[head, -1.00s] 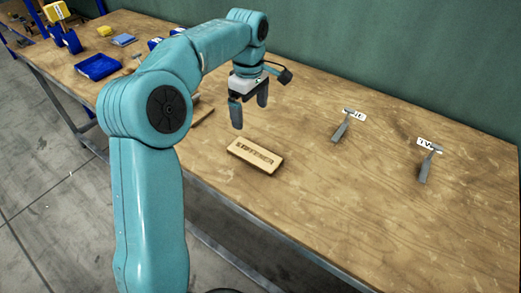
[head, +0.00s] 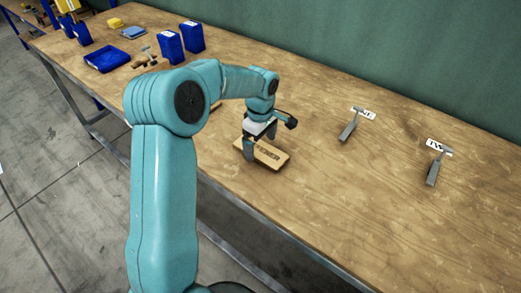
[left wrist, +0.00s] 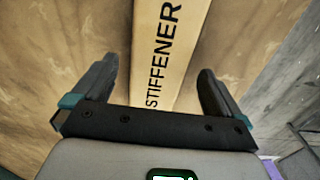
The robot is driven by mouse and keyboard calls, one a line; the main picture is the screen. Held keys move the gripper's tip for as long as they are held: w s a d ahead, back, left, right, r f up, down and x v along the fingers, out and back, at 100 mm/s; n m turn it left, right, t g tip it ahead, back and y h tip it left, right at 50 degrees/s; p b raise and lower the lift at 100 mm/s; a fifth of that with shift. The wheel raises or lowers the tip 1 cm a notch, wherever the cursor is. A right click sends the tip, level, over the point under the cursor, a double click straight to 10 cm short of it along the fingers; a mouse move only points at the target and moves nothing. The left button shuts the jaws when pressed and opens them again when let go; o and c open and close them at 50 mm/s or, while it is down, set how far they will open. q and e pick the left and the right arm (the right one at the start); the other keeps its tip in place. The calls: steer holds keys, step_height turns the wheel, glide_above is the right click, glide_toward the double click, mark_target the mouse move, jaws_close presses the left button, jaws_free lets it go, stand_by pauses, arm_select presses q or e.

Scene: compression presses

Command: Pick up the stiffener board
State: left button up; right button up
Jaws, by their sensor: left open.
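The stiffener board (head: 272,155) is a small light-wood block with dark lettering, lying flat on the wooden workbench. In the left wrist view the board (left wrist: 162,50) runs lengthwise between the two fingers, and its lettering reads STIFFENER. My left gripper (head: 260,142) is open and low over the board's left part, with its fingers on either side. In the left wrist view the left gripper (left wrist: 155,88) shows a gap between each finger and the board. My right gripper is not in view.
Two grey T-shaped tools, one in the middle (head: 348,130) and one at right (head: 434,167), lie by white labels.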

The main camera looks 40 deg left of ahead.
arm_select(q)
steer(key=shift+a+f, duration=0.15)
steer(key=shift+f, duration=0.8)
steer(key=c, duration=1.1)
